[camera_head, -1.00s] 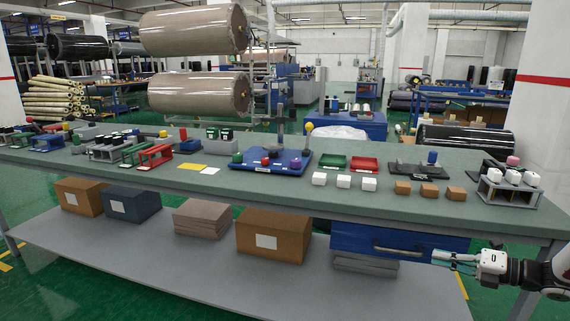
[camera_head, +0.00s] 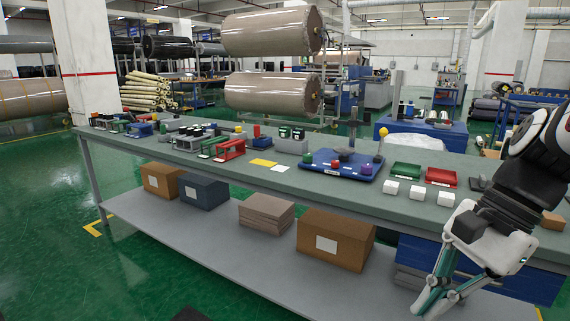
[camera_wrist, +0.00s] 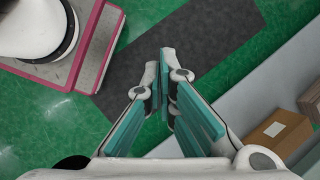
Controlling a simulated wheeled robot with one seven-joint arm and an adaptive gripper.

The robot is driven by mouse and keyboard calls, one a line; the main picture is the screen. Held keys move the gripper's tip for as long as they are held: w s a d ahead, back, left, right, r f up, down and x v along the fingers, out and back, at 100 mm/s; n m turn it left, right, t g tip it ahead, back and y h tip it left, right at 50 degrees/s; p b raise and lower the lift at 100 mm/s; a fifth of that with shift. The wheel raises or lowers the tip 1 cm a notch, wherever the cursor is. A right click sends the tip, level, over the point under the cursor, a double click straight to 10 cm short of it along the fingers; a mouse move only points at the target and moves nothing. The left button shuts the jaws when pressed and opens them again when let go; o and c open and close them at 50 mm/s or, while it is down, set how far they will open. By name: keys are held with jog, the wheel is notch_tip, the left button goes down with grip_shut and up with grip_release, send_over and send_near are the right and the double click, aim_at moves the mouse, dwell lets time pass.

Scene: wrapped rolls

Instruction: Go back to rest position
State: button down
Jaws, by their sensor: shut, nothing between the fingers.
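My gripper (camera_head: 428,302) is at the lower right of the head view, in front of the workbench (camera_head: 205,165) and below its top. It points down and to the left, with its teal-lined fingers close together. In the wrist view my gripper (camera_wrist: 168,85) is shut and empty, above the green floor (camera_wrist: 165,22) and a dark grey mat (camera_wrist: 215,45). My arm hides part of the right end of the bench.
The bench top holds a blue tray (camera_head: 366,176), white cubes (camera_head: 418,193), a green tray (camera_head: 406,170) and a red tray (camera_head: 441,177). Cardboard boxes (camera_head: 322,244) stand on the lower shelf (camera_head: 215,248). The floor to the left is open.

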jog(key=s+n+t+h, duration=0.2)
jog(key=s+n+h, duration=0.3)
jog(key=s+n, duration=0.85)
notch_tip(320, 180, up, 18)
jog(key=t+p, duration=0.2)
jog(key=p, duration=1.5)
jog(key=shift+s+a+t, duration=0.35)
jog(key=shift+t, duration=0.05)
jog(key=shift+r, duration=0.1)
